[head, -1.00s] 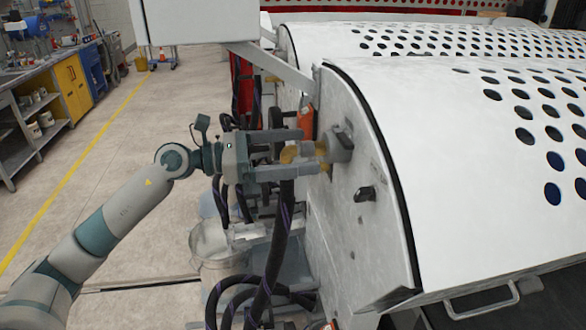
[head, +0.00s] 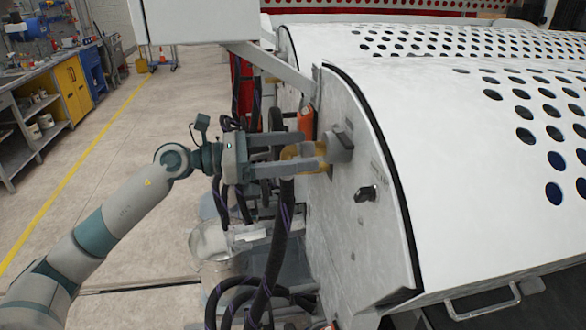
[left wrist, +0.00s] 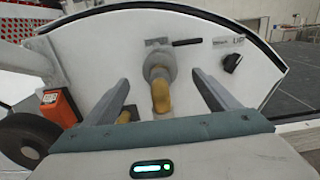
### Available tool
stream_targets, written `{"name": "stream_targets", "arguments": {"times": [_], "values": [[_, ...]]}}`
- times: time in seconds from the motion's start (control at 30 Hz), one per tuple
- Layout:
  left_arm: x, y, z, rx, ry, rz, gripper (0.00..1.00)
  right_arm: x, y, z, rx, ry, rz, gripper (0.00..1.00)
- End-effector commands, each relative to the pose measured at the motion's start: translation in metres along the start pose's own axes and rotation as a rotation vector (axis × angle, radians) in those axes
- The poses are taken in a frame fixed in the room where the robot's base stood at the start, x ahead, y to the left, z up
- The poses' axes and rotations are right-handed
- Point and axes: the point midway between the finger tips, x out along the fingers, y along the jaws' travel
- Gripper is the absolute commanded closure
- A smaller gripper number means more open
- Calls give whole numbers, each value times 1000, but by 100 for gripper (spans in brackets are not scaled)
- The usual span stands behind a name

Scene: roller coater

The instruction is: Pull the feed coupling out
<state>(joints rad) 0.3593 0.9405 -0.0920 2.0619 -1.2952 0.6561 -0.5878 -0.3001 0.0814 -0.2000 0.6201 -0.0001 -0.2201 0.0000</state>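The feed coupling (head: 302,151) shows as a yellow elbow fitted to a round grey socket (head: 341,146) on the machine's white end panel. In the left wrist view the yellow coupling (left wrist: 161,97) sits between the fingers, with the grey socket (left wrist: 158,66) behind it. My left gripper (head: 318,152) is open, with one finger above the coupling and one below it in the head view. In the left wrist view there are clear gaps between both fingers and the coupling. My right gripper is in neither view.
A black knob (head: 366,194) sticks out of the panel (head: 340,240) near the socket. An orange box (head: 306,121) hangs just behind the coupling. The floor at left is clear.

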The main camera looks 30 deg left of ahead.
Motion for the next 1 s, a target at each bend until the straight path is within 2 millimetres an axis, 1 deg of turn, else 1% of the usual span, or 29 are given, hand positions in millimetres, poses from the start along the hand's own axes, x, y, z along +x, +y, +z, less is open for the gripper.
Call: {"name": "stream_targets", "arguments": {"times": [0.03,0.07,0.1,0.17,0.2,0.27,0.3,0.33,0.57,1.0], "values": [[0,0,0,0,0,0,31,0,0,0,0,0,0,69],[0,0,0,0,0,0,38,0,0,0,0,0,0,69],[0,0,0,0,0,0,48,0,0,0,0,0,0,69],[0,0,0,0,0,0,62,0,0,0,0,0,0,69],[0,0,0,0,0,0,72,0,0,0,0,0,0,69],[0,0,0,0,0,0,86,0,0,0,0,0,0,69],[0,0,0,0,0,0,96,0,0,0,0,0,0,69],[0,0,0,0,0,0,100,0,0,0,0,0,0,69],[-1,0,0,1,-1,1,100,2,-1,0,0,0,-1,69],[-15,1,-2,0,0,2,100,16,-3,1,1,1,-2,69]]}}
